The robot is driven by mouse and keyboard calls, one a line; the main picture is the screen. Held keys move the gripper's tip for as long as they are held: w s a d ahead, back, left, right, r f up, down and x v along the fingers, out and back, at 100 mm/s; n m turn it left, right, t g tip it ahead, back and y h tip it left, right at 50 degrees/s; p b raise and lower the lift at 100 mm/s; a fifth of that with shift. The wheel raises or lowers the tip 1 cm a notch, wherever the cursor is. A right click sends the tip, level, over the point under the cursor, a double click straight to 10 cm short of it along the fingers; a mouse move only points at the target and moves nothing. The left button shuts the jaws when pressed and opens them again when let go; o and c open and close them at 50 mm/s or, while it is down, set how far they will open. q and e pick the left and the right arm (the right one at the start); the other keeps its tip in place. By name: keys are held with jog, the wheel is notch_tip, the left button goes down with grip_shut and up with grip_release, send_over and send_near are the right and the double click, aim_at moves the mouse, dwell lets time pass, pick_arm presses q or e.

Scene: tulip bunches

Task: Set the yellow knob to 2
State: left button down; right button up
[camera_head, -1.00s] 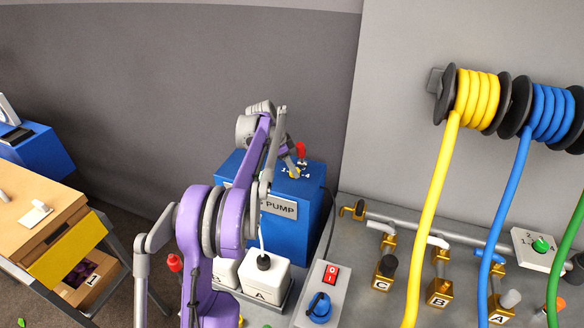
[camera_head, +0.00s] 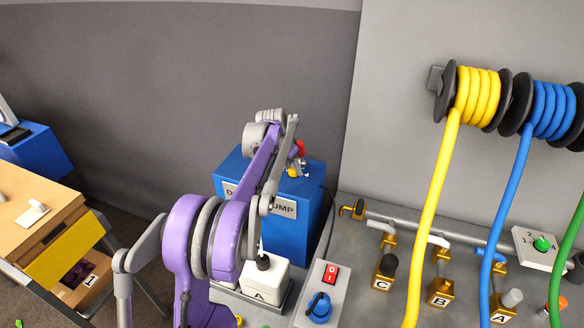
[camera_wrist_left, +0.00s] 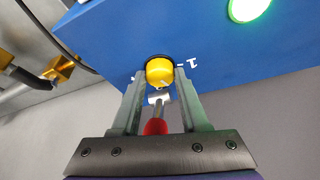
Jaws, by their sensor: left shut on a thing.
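The yellow knob (camera_wrist_left: 159,71) sits on the blue pump box (camera_wrist_left: 100,50) and shows between my left fingers in the left wrist view. My left gripper (camera_wrist_left: 160,77) is shut on the knob, one finger on each side. A white "1" with a tick mark is printed beside the knob; the other dial numbers are hidden or out of this view. In the head view a small part of the yellow knob (camera_head: 292,172) shows on top of the pump box (camera_head: 310,222), largely covered by my left wrist. My right gripper is not in view.
A red-handled lever (camera_wrist_left: 156,127) stands close to the knob, and a green light (camera_wrist_left: 248,8) is on the same box. A white block marked A (camera_head: 262,284) and a switch box (camera_head: 326,290) stand in front. Hoses hang at right.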

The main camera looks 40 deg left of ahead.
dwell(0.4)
pick_arm(q)
jog(key=shift+c, duration=2.1)
grip_release()
jog(key=v, duration=1)
jog(key=shift+r, duration=0.4)
jog(key=shift+s, duration=0.15)
